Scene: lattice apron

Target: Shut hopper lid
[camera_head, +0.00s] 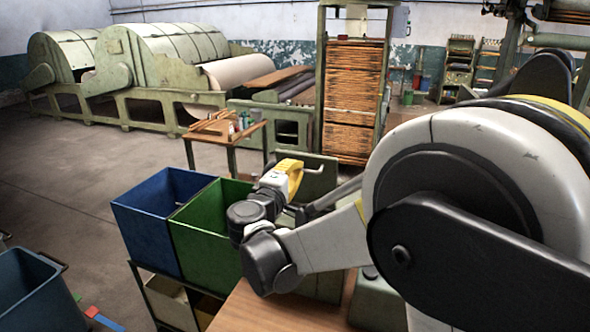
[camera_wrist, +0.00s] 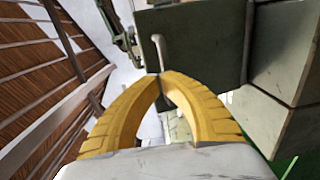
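The hopper lid appears to be the green panel (camera_head: 318,180) standing raised behind my gripper in the head view. It shows as a dark green plate (camera_wrist: 205,45) in the wrist view. A thin pale bent handle (camera_wrist: 158,50) sticks out from it and also shows in the head view (camera_head: 313,171). My gripper (camera_wrist: 160,75) has yellow fingers whose tips come together at the lower end of the handle. I cannot tell whether the handle is between the tips or just beyond them. The gripper also shows in the head view (camera_head: 298,168). The hopper's opening is hidden behind my arm.
A blue bin (camera_head: 150,225) and a green bin (camera_head: 205,245) stand on a rack left of my arm. A wooden worktop (camera_head: 265,310) lies in front. A small table (camera_head: 230,137) with tools stands behind. Open floor lies to the left.

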